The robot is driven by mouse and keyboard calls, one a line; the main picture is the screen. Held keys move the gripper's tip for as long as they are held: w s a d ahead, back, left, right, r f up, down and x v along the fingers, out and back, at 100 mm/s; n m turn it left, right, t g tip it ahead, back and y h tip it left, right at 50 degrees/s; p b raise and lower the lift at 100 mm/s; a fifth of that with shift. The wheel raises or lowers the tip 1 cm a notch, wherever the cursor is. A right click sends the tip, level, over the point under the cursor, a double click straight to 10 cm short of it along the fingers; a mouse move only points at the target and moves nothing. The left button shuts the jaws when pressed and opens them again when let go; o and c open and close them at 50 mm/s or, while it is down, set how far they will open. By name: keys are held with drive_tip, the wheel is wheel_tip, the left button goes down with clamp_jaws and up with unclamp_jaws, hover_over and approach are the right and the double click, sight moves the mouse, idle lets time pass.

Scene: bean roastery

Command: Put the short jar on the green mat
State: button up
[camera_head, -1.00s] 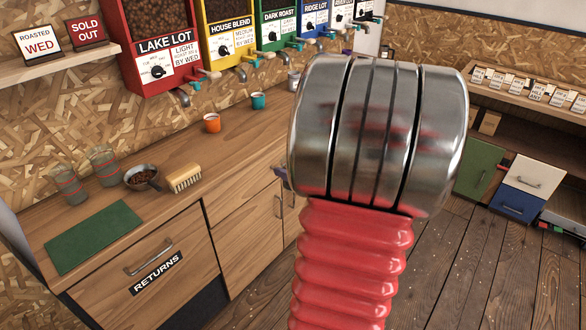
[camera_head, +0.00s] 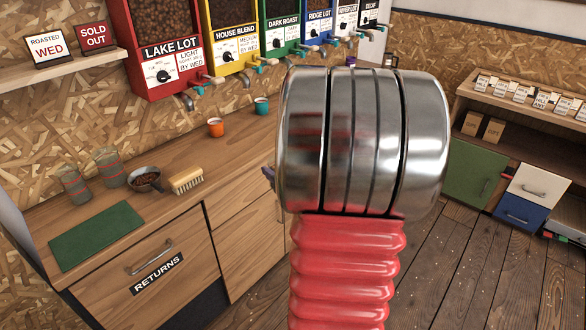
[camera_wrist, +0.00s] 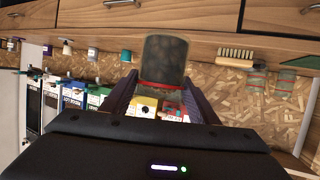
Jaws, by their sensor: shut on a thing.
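My gripper (camera_wrist: 160,80) is shut on a jar (camera_wrist: 164,60) in the wrist view. The jar is cloudy grey glass with dark contents and a red band, held between both fingers. In the head view my metal wrist and red arm hide it. The green mat (camera_head: 97,235) lies flat and bare on the counter at lower left, well left of my arm. Two similar jars with red bands, a left one (camera_head: 73,185) and a right one (camera_head: 110,167), stand behind the mat. I cannot tell the held jar's height against theirs.
A pan of beans (camera_head: 146,180) and a brush (camera_head: 186,180) sit right of the standing jars. Orange (camera_head: 215,128) and teal (camera_head: 261,106) cups stand farther along the counter (camera_head: 240,148). Bean dispensers (camera_head: 165,60) hang above. A shelf (camera_head: 75,72) with signs is at upper left.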

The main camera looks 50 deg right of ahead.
drive_tip(key=w+a+f, duration=0.3)
drive_tip(key=w+a, duration=0.5)
drive_tip(key=a, duration=0.1)
drive_tip(key=w+a+f+n+y, duration=0.1)
drive_tip(key=w+a+f+y, duration=0.1)
drive_tip(key=a, duration=0.8)
drive_tip(key=w+a+f+n+y, duration=0.2)
drive_tip(key=a+f, duration=0.1)
drive_tip(key=a, duration=0.8)
drive_tip(key=w+a+f+n+t+y, duration=0.1)
drive_tip(key=w+a+f, duration=0.1)
drive_tip(key=a, duration=0.8)
drive_tip(key=shift+a+f+n+y, duration=0.35)
drive_tip(key=shift+n+y, duration=0.05)
drive_tip(key=shift+w, duration=0.1)
